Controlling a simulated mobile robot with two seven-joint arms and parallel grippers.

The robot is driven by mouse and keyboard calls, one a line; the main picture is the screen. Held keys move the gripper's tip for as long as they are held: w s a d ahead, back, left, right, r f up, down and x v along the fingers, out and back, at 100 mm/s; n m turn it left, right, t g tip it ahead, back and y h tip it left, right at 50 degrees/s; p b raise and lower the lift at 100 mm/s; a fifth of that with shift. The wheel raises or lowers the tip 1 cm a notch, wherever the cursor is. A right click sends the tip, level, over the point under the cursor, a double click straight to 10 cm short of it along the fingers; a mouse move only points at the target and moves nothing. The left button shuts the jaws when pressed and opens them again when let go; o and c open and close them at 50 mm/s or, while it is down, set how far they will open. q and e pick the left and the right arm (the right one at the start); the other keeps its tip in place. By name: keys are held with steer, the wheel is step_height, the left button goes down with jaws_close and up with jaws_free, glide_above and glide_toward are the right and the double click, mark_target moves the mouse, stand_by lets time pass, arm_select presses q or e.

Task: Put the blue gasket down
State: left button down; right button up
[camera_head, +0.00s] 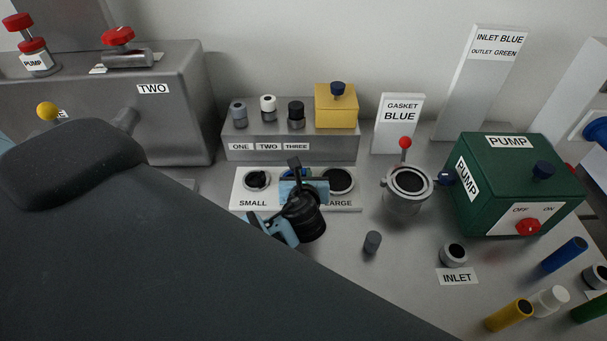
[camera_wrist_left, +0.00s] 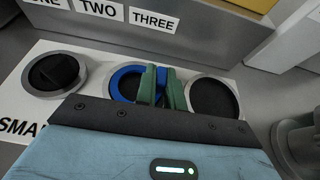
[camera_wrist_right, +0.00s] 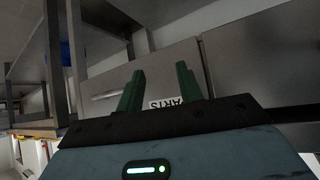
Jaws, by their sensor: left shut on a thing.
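The blue gasket (camera_wrist_left: 118,77) is a blue ring in the left wrist view, over or on the middle spot of a white board (camera_head: 240,199), between the spots marked SMALL and LARGE. It shows as a blue patch in the head view (camera_head: 288,173), mostly behind my gripper. My left gripper (camera_head: 295,172) is shut on the gasket's right side; its green fingers (camera_wrist_left: 159,86) are close together there. I cannot tell whether the gasket touches the board. My right gripper (camera_wrist_right: 158,90) is open and empty, facing a drawer front, away from the board.
A grey step (camera_head: 290,150) labelled ONE, TWO, THREE stands behind the board with several small knobs and a yellow block (camera_head: 336,108). A GASKET BLUE sign (camera_head: 401,125), a round metal cup (camera_head: 403,200) and a green pump box (camera_head: 515,185) stand to the right. A small grey cylinder (camera_head: 372,242) stands in front.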

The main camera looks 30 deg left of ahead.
arm_select(q)
steer(key=shift+f, duration=0.35)
steer(key=c, duration=1.5)
jaws_free()
steer(key=shift+s, duration=0.1)
steer(key=shift+d+r, duration=0.15)
steer(key=shift+r, duration=0.2)
steer(key=v, duration=1.1)
steer(key=shift+s+r, duration=0.25)
steer(key=shift+s, duration=0.05)
